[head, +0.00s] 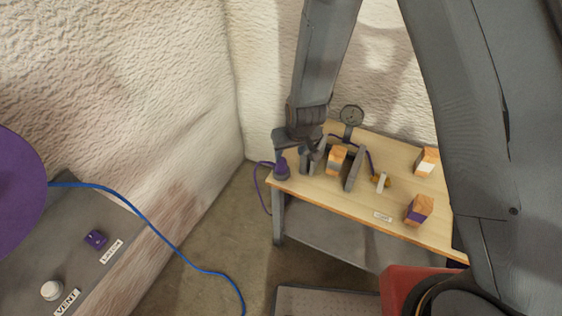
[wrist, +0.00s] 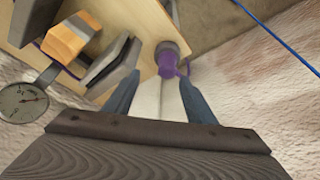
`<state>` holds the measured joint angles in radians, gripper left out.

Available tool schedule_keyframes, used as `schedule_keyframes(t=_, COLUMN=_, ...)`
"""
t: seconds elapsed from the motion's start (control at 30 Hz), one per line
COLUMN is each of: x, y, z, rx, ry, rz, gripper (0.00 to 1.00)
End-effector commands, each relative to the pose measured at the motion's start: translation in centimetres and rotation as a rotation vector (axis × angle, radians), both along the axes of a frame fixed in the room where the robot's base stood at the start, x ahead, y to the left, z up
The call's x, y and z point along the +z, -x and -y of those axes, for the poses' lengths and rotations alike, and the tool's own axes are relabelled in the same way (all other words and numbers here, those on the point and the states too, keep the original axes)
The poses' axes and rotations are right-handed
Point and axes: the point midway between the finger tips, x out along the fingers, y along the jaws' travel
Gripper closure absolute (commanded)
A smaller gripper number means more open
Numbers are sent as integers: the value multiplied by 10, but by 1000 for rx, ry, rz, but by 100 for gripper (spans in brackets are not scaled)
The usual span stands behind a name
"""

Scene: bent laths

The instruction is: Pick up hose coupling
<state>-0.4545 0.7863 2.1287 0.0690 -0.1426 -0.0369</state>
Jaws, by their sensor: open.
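The hose coupling looks to be the purple fitting (head: 282,170) at the table's near left corner, with a purple hose hanging from it. It also shows in the wrist view (wrist: 167,62), beyond the fingertips and roughly in line with the gap between them. My gripper (head: 283,149) is above and close to the fitting in the head view. In the wrist view my gripper (wrist: 160,88) is open, with a finger on each side. I cannot tell whether the fingers touch the fitting.
The wooden table (head: 350,194) carries grey upright plates (head: 354,168), an orange block (head: 337,158), a dial gauge (head: 352,115), a purple-banded block (head: 418,209) and a white-banded block (head: 427,161). A grey panel (head: 75,225) stands at left. A blue cable (head: 165,236) crosses the floor.

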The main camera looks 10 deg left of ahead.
Motion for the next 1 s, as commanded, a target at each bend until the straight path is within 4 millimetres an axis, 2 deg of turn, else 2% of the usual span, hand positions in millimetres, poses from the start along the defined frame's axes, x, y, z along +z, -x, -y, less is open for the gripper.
schedule_keyframes(t=0.1, x=-9, y=1, z=-15, rx=23, ry=-5, rz=15, gripper=50)
schedule_keyframes(t=0.2, x=-15, y=0, z=-19, rx=29, ry=-8, rz=22, gripper=50)
schedule_keyframes(t=0.67, x=-46, y=-13, z=-25, rx=28, ry=-7, rz=21, gripper=50)
schedule_keyframes(t=1.0, x=-78, y=-26, z=-30, rx=28, ry=-7, rz=22, gripper=50)
